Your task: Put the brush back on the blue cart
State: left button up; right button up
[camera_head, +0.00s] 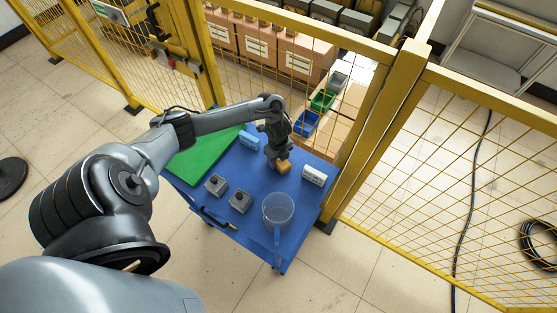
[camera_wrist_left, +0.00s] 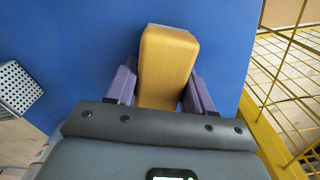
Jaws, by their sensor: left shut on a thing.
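The brush shows as a tan, wood-coloured block (camera_wrist_left: 167,62) between the two purple fingers of my left gripper (camera_wrist_left: 160,88) in the left wrist view. In the head view the brush (camera_head: 284,167) is at the tip of my left gripper (camera_head: 275,161), over the back part of the blue cart (camera_head: 262,226). The left gripper is shut on the brush. I cannot tell whether the brush touches the cart top. Its bristles are hidden. My right gripper is not in view.
A clear jug (camera_head: 278,212), two grey metal blocks (camera_head: 240,201), a white box (camera_head: 314,176) and a blue item (camera_head: 249,141) stand on the cart. A green panel (camera_head: 203,157) lies at its left. Yellow mesh fencing (camera_head: 380,130) runs close behind and right.

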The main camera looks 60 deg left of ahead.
pick_arm(q)
jog(key=shift+f, duration=0.25)
jog(key=o, duration=1)
